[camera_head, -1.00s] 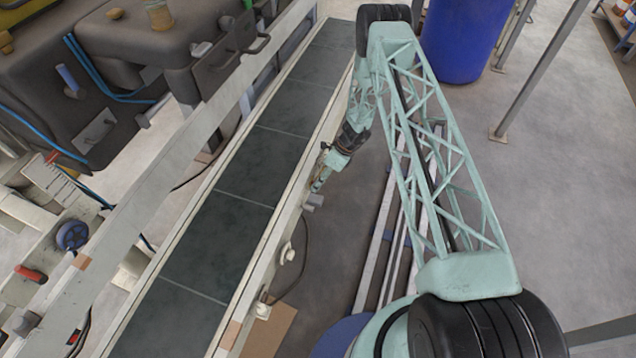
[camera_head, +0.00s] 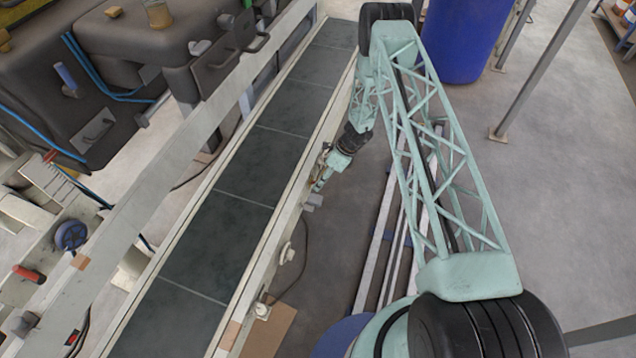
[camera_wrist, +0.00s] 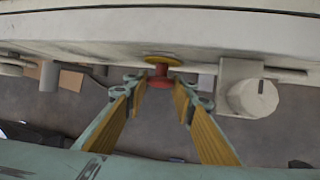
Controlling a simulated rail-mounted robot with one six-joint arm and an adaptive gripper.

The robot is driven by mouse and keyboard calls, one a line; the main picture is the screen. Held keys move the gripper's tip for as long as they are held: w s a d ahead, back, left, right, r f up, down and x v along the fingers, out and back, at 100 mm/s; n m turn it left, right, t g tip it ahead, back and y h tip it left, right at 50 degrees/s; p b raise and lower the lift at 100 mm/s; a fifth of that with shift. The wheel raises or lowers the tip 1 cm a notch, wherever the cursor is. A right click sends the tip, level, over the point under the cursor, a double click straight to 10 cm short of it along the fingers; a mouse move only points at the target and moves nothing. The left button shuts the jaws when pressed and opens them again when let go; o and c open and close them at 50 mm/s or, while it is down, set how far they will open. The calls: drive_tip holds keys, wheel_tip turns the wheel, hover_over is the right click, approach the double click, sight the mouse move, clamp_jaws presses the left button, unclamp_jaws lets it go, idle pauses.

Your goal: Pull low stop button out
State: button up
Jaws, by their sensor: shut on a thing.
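The low stop button is a red knob (camera_wrist: 161,76) with a yellow ring (camera_wrist: 163,60) behind it, on the pale side rail (camera_wrist: 90,35) of the conveyor. In the wrist view it sits between the yellow-padded fingers of my gripper (camera_wrist: 160,88). The fingers are shut on it, one on each side. In the head view my gripper (camera_head: 319,182) is small and close beside the rail's outer side. The button cannot be made out there.
A grey-white knob on a bracket (camera_wrist: 254,97) is right of the button in the wrist view. The dark conveyor belt (camera_head: 245,185) runs along the rail. A blue drum (camera_head: 466,40) and a grey post (camera_head: 540,70) stand beyond my arm. Open floor lies to the right.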

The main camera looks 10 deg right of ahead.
drive_tip(key=shift+s+d, duration=0.1)
drive_tip(key=shift+s, duration=0.05)
drive_tip(key=o, duration=1.2)
drive_tip(key=shift+d, duration=0.1)
drive_tip(key=shift+r, duration=0.15)
drive_tip(key=v, duration=1.1)
drive_tip(key=shift+r, duration=0.3)
drive_tip(key=shift+d, duration=0.15)
